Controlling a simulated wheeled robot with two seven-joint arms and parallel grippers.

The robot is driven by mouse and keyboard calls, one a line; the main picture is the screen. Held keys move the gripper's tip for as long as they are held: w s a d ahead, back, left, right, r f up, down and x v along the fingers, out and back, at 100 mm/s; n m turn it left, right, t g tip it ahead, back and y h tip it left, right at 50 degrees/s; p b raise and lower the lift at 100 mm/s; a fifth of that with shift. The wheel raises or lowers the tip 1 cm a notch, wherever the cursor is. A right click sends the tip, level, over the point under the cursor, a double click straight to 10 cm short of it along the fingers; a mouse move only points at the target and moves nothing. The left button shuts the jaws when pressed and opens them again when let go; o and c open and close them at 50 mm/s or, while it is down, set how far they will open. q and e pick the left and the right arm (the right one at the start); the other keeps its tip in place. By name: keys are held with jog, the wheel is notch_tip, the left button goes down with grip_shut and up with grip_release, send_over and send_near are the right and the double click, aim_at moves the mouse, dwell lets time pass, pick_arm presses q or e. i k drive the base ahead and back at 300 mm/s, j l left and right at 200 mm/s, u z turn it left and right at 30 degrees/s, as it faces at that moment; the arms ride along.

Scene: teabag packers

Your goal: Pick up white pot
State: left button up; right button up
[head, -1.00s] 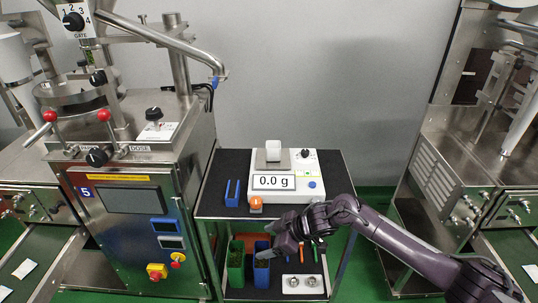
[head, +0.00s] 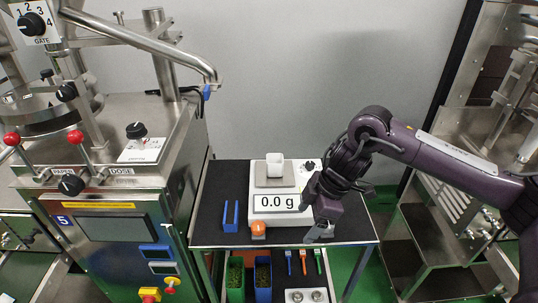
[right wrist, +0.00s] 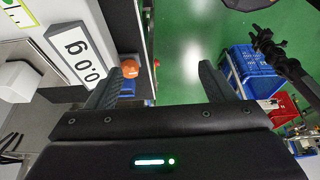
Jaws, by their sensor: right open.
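The white pot (head: 275,163) is a small cup standing upright on the metal plate of the white scale (head: 273,216), which reads 0.0 g. My right gripper (head: 319,234) points down by the scale's front right corner, to the right of the pot and nearer to me. It is open and empty, and apart from the pot. In the right wrist view, the pot (right wrist: 18,82) shows at the left edge, outside the open fingers (right wrist: 164,82). My left gripper is not in view.
A blue holder (head: 230,218) and an orange knob-like object (head: 258,229) sit on the black table (head: 209,192). Below are green (head: 236,281) and blue (head: 263,281) bins. A steel machine (head: 120,230) stands left; steel equipment (head: 440,240) stands right.

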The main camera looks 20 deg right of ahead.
aim_at(275, 160)
jog(key=i, duration=1)
